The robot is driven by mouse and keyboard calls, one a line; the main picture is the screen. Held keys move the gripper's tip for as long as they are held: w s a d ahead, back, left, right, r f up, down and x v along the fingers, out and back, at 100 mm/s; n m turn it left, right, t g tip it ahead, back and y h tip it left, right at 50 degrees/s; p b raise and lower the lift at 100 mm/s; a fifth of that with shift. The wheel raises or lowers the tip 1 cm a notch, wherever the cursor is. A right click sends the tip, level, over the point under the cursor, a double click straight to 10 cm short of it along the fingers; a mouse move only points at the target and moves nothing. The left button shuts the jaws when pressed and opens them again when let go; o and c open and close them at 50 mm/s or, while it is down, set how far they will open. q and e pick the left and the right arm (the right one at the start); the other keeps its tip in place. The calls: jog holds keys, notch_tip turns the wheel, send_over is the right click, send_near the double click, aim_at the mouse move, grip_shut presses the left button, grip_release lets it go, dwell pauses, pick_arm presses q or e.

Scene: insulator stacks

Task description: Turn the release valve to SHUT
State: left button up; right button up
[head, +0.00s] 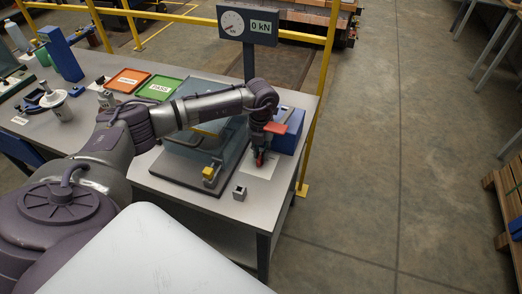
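A blue box-shaped unit (290,139) stands at the right end of the bench, with a flat red piece (276,128) at its upper left. My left gripper (261,156) points down just left of the blue unit. A small red part (260,160), possibly the release valve's handle, shows at its fingertips. I cannot tell whether the fingers are closed on it or only around it. A white label sheet (260,172) lies below; its text is too small to read. The valve's position is not readable. My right gripper is out of view.
A clear-walled enclosure (184,171) stands left of my gripper, with a yellow block (208,173) at its front. A small grey block (239,193) sits near the bench's front edge. Red and green trays (158,88) lie farther back.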

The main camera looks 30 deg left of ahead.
pick_arm(q)
grip_shut()
jog(key=n, duration=0.3)
jog(key=shift+s+a+r+n+p, duration=0.15)
jog(key=shift+a+n+p, duration=0.1)
jog(key=shift+n+p, duration=0.15)
jog(key=shift+s+a+n+p, duration=0.1)
jog(key=shift+n+p, duration=0.1)
jog(key=shift+n, duration=0.65)
jog(key=shift+s+a+n+p, duration=0.1)
jog(key=shift+n+p, duration=0.1)
jog(key=shift+n, duration=0.65)
jog(key=o, duration=0.5)
grip_release()
jog(key=shift+o, duration=0.2)
